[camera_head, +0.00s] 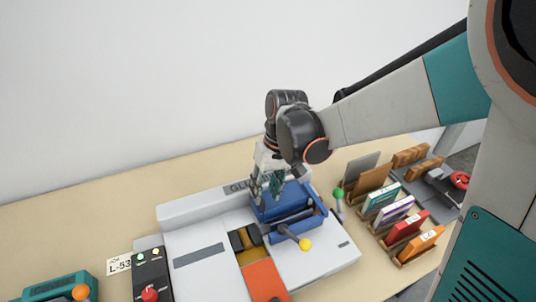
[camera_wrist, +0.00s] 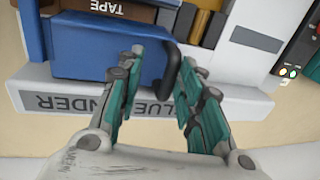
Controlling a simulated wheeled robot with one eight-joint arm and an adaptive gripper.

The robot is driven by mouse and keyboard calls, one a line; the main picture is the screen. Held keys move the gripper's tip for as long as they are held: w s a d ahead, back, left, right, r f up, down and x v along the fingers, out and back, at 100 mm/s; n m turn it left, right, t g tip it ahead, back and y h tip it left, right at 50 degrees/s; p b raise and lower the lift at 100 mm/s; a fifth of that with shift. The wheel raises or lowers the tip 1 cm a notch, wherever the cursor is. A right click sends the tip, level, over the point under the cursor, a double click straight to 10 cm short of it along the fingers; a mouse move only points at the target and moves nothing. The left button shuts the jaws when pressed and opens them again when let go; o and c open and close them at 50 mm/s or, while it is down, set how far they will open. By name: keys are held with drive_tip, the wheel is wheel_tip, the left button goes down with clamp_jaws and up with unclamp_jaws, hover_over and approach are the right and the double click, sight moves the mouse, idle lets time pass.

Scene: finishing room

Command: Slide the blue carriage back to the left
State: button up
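The blue carriage (camera_head: 283,203) sits at the right part of the white glue binder (camera_head: 200,262). It has a lever with a yellow knob (camera_head: 304,244) at its front. In the wrist view the blue carriage (camera_wrist: 105,52) fills the upper left, and a black handle (camera_wrist: 172,74) stands at its side. My gripper (camera_head: 266,190) is over the back left part of the carriage, fingers pointing down. In the wrist view my gripper (camera_wrist: 168,64) is open, with the handle showing between its fingers. Whether a finger touches the handle I cannot tell.
Left of the carriage are dark blocks (camera_head: 245,238) and an orange sheet (camera_head: 264,282). A control box with a red button (camera_head: 149,292) stands at the left. A green-knobbed lever (camera_head: 338,192) is just right of the carriage. A rack of booklets (camera_head: 404,228) stands further right.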

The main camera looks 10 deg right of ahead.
wheel_tip(320, 180, up, 6)
drive_tip(key=d+p, duration=0.1)
drive_tip(key=p, duration=0.1)
drive_tip(key=shift+w+d+r, duration=0.25)
drive_tip(key=shift+d, duration=0.1)
